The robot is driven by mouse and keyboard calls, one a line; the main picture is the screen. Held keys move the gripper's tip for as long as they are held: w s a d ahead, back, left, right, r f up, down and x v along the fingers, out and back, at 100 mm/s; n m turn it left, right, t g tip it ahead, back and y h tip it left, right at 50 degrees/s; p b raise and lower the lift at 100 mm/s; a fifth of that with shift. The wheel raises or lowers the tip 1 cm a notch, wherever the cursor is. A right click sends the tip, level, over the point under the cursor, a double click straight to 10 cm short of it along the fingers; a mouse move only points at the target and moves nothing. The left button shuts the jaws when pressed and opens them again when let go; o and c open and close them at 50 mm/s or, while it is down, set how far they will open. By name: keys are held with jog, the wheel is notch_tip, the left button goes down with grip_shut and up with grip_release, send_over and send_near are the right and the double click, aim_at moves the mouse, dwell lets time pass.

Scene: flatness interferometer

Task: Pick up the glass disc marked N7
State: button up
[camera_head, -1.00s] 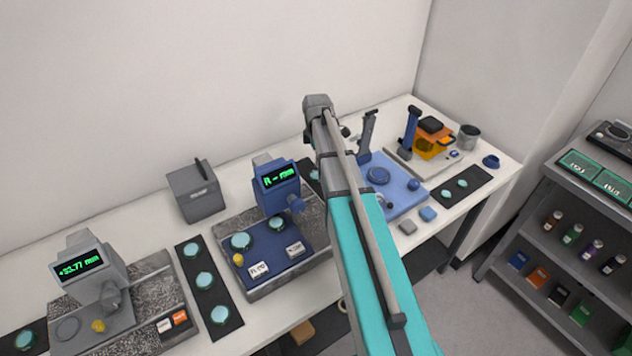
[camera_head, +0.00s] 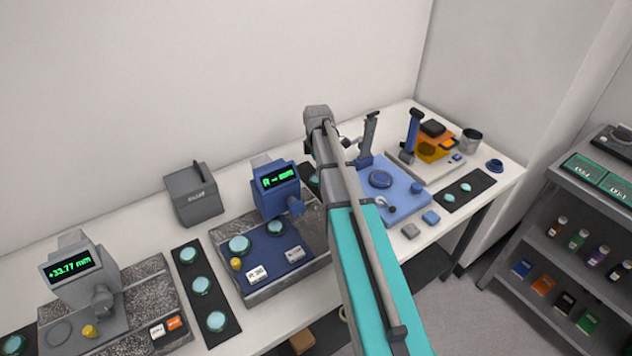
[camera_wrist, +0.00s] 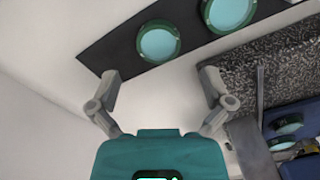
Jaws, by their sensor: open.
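Glass discs with green rims lie on dark mats; I cannot read an N7 mark on any. In the wrist view, one disc (camera_wrist: 158,43) lies on a black mat (camera_wrist: 105,52), with a second disc (camera_wrist: 229,12) beside it at the top edge. My gripper (camera_wrist: 160,76) is open and empty, its fingers spread below the discs in the picture, apart from them. In the head view, three discs, one of them in the middle (camera_head: 201,286), lie on a mat between two gauge stations. My arm hides my gripper there.
A grey gauge (camera_head: 75,272) and a blue gauge (camera_head: 275,187) stand on speckled stone bases. A grey box (camera_head: 193,194) is behind. Blue and orange instruments, a cup (camera_head: 470,140) and another disc mat (camera_head: 449,204) are at right. A shelf (camera_head: 560,200) stands beyond the table.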

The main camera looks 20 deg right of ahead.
jog(key=shift+f+b, duration=2.45)
jog(key=shift+f, duration=0.1)
jog(key=c, duration=1.1)
jog(key=shift+r, duration=0.2)
notch_tip(320, 180, up, 2)
jog(key=p, duration=0.2)
jog(key=shift+r+p, duration=0.1)
jog(key=shift+p, duration=0.2)
jog(key=s+r+p, duration=1)
jog(key=s, duration=0.4)
jog(key=shift+a+r, duration=0.2)
jog(key=shift+a, duration=0.05)
